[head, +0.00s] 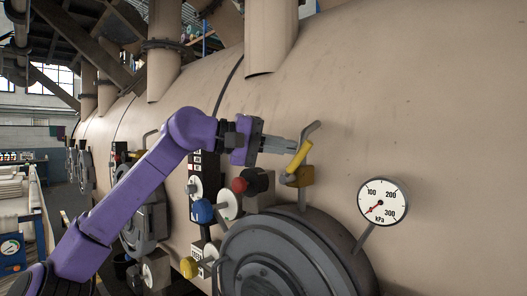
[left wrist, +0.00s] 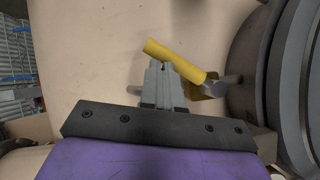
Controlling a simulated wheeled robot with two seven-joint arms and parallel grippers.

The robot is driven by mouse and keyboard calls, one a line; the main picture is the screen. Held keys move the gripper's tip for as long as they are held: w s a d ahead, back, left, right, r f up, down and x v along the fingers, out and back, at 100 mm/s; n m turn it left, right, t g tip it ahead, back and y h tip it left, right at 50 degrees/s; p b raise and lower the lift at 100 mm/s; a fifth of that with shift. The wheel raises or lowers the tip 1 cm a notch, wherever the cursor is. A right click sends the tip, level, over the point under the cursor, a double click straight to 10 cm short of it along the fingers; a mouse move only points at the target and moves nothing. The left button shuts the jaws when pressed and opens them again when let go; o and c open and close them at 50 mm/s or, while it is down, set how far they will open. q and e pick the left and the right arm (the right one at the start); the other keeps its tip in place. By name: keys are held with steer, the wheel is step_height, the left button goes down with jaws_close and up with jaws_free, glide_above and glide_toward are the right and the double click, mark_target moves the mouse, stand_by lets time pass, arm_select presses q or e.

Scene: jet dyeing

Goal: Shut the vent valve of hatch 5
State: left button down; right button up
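The vent valve above the round hatch has a yellow lever (head: 299,157) and a yellow body (head: 301,177) on a short pipe. The lever slants, its free end up and to the right in the head view. My left gripper (head: 293,149) reaches in from the left with its fingers together, tips right at the lever. In the left wrist view the lever (left wrist: 178,62) crosses just at the fingertips (left wrist: 161,66); no part of it shows clearly between them. I cannot tell whether they touch. My right gripper is not in view.
The grey hatch (head: 285,255) lies below the valve. A pressure gauge (head: 383,203) stands at its right, needle low. The tank wall (head: 440,100) is clear at the right.

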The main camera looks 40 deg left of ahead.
mark_target(300, 161)
arm_select(q)
steer(key=d+f, duration=0.1)
steer(key=d+m+y, duration=0.1)
steer(key=d+f+m, duration=0.1)
steer(key=d, duration=0.1)
steer(key=shift+s+d+f+g+y, duration=0.1)
steer(key=shift+s+f+g+y, duration=0.05)
steer(key=shift+f+g+y, duration=0.2)
steer(key=shift+d+f+b, duration=0.4)
steer(key=shift+f+b, duration=0.05)
steer(key=shift+f, duration=0.35)
steer(key=shift+d, duration=0.1)
steer(key=s+a+r+p, duration=0.1)
steer(key=s+r, duration=0.8)
steer(key=shift+r, duration=0.25)
